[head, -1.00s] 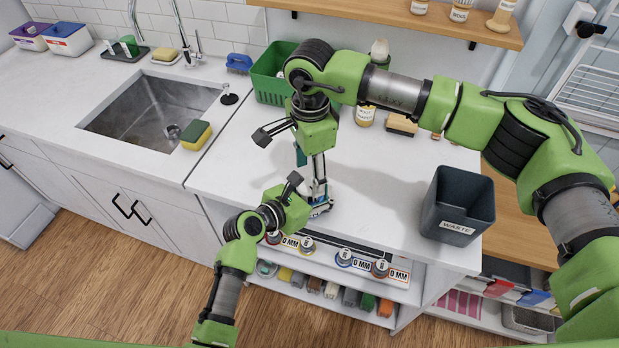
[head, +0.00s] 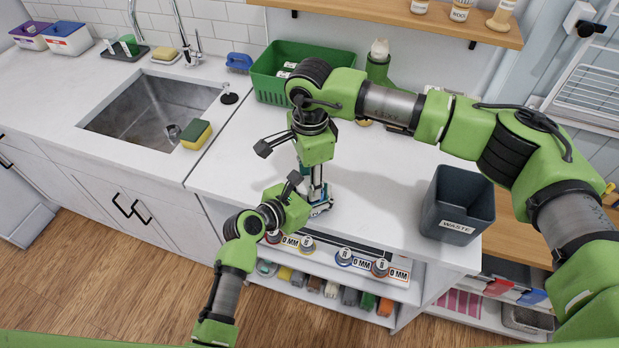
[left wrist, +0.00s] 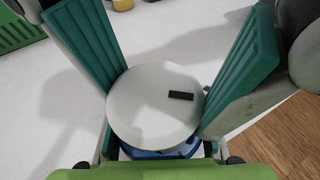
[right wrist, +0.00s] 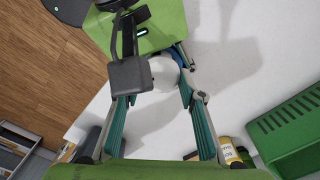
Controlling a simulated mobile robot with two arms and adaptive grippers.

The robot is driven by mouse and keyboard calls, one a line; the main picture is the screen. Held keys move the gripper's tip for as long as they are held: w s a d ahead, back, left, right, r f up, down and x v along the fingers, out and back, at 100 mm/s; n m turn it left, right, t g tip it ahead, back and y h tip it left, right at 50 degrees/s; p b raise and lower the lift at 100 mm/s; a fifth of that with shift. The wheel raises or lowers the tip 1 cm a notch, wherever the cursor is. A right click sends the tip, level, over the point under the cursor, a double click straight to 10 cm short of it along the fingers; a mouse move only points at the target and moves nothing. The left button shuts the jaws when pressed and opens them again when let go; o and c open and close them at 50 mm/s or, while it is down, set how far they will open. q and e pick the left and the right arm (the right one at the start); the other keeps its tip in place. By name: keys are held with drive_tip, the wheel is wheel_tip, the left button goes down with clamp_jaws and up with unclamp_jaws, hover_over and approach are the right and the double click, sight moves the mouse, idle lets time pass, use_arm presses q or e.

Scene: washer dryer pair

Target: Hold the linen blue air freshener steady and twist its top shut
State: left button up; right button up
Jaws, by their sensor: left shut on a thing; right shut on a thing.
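The air freshener has a round white top (left wrist: 145,112) with a small black mark and a blue body (left wrist: 165,152) below, seen in the left wrist view. It stands near the counter's front edge. My left gripper (head: 318,207) is low at the front edge, shut on the freshener, its teal pads on either side. My right gripper (head: 316,186) comes down from above, shut on the freshener's top. The white top also shows between its fingers in the right wrist view (right wrist: 165,74). In the head view the grippers hide most of the freshener. The top's seating cannot be told.
A dark waste bin (head: 455,210) stands right on the counter. A green basket (head: 268,82) is at the back, with a sink (head: 150,115) and yellow sponge (head: 196,134) to the left. A shelf (head: 395,15) hangs above. The counter between grippers and bin is clear.

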drive_tip(key=shift+m, duration=0.5)
drive_tip(key=o, duration=1.1)
wheel_tip(320, 180, up, 12)
drive_tip(key=shift+s+r, duration=0.1)
